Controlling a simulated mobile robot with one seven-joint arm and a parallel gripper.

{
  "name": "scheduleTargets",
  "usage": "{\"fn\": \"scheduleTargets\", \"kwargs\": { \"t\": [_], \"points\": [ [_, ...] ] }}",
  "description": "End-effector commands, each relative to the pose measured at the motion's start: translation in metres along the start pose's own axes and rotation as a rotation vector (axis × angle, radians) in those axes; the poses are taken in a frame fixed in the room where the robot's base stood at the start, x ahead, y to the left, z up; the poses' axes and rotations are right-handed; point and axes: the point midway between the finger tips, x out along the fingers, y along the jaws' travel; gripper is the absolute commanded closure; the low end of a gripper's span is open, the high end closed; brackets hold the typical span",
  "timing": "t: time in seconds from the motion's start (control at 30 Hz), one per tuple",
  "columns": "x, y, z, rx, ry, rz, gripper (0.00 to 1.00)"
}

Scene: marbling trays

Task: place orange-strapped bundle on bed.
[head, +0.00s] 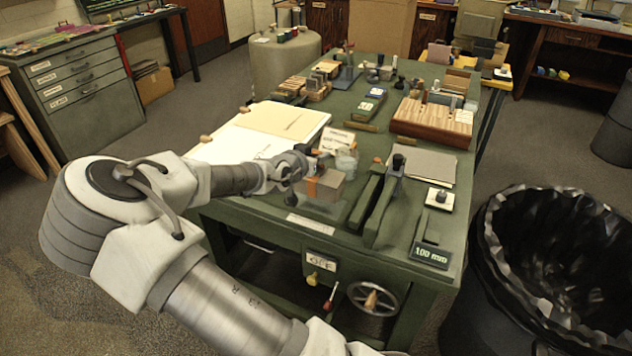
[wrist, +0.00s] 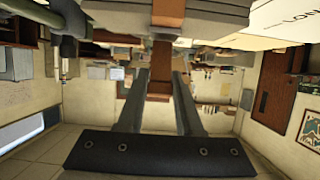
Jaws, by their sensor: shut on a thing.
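The orange-strapped bundle (head: 328,184) is a grey block with an orange band around it, near the front of the green bench top (head: 265,212). In the wrist view the bundle (wrist: 110,10) fills the top edge, with its brown-orange strap (wrist: 160,85) reaching down between the fingers. My gripper (head: 297,170) comes from the left and is shut on the bundle at its strap. In the wrist view the two dark fingers (wrist: 160,75) stand on either side of the strap. Whether the bundle's underside touches the surface is unclear. I cannot tell which surface is the bed.
A green upright fixture (head: 372,205) stands just right of the bundle. A small printed card (head: 336,139) and a clear, blurred object (head: 346,161) are behind it. Pale sheets (head: 265,130) lie to the left. A black-lined bin (head: 560,260) stands right of the bench; a handwheel (head: 370,298) is on its front.

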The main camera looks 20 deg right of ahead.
Motion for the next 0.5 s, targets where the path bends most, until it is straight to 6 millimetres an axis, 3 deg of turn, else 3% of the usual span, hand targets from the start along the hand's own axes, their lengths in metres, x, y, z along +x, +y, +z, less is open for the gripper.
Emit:
{"fn": "scheduleTargets", "kwargs": {
  "t": [0.5],
  "points": [
    [0.021,0.0,0.049,0.0,0.003,0.0,1.0]
  ]
}}
